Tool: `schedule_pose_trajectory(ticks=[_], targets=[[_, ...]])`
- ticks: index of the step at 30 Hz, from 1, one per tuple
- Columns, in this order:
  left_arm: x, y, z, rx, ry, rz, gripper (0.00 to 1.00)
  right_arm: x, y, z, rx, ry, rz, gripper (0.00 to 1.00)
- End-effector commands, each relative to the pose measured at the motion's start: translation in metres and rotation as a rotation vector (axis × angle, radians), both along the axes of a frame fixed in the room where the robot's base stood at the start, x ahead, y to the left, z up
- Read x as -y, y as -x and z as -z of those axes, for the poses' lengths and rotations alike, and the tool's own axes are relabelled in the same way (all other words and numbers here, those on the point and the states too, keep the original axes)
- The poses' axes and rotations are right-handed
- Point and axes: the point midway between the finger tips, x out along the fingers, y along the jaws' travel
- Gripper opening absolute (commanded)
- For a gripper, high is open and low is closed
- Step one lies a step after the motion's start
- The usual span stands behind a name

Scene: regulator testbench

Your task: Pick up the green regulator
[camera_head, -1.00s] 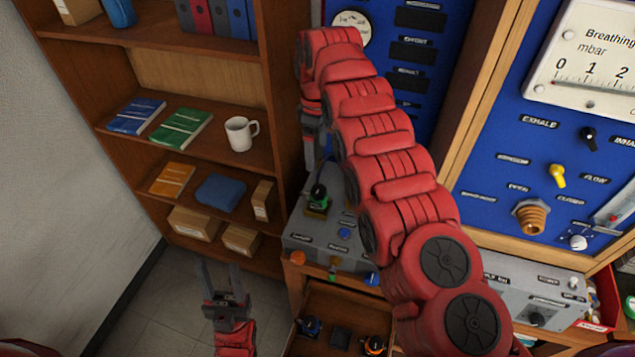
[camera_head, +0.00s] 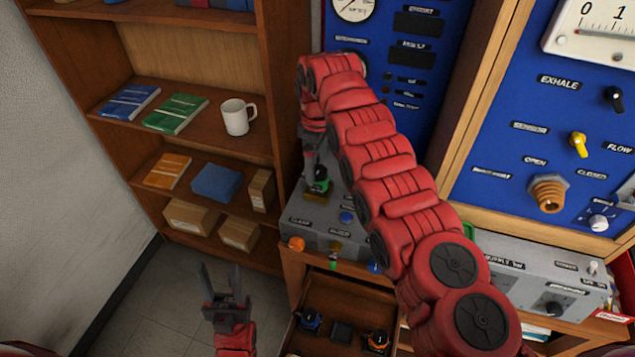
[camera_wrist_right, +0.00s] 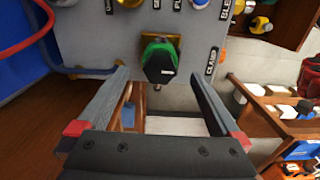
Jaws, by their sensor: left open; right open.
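The green regulator (camera_head: 320,181) has a black knob top and a green body. It sits on a gold-coloured mount on the grey bench unit (camera_head: 309,228). In the right wrist view the green regulator (camera_wrist_right: 160,58) shows just beyond and between the fingertips. My right gripper (camera_head: 312,166) is right above and beside it in the head view, partly hidden by its own arm. In the wrist view its fingers (camera_wrist_right: 162,76) are apart with nothing held. My left gripper (camera_head: 222,278) is open and empty, low at the left, away from the regulator.
An open drawer (camera_head: 300,345) below the bench holds a blue regulator (camera_head: 310,319) and an orange one (camera_head: 377,340). A wooden shelf with books and a white mug (camera_head: 238,117) stands left. A blue panel (camera_head: 400,130) rises behind. A red hose (camera_wrist_right: 22,38) shows in the wrist view.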

Motion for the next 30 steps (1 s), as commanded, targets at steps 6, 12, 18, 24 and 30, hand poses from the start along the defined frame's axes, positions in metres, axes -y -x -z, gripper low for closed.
schedule_pose_trajectory(ticks=[6, 12, 18, 24, 30], targets=[[0.0, 0.0, -0.019, 0.0, 0.0, 0.0, 0.5, 0.001, 0.002, 0.013, -0.005, 0.001, 0.001, 1.0], [0.0, 0.0, -0.033, 0.0, 0.0, 0.0, 0.5, 0.002, 0.002, 0.043, -0.006, 0.003, 0.001, 1.0], [0.0, 0.0, -0.032, 0.0, 0.0, 0.0, 0.5, 0.002, 0.001, 0.051, -0.001, 0.001, 0.0, 1.0], [0.0, 0.0, -0.032, 0.0, 0.0, 0.0, 0.5, 0.002, 0.001, 0.051, -0.001, 0.001, 0.001, 0.78], [0.0, 0.0, -0.032, 0.0, 0.0, 0.0, 0.5, 0.002, 0.001, 0.051, -0.001, 0.001, 0.001, 0.42]])
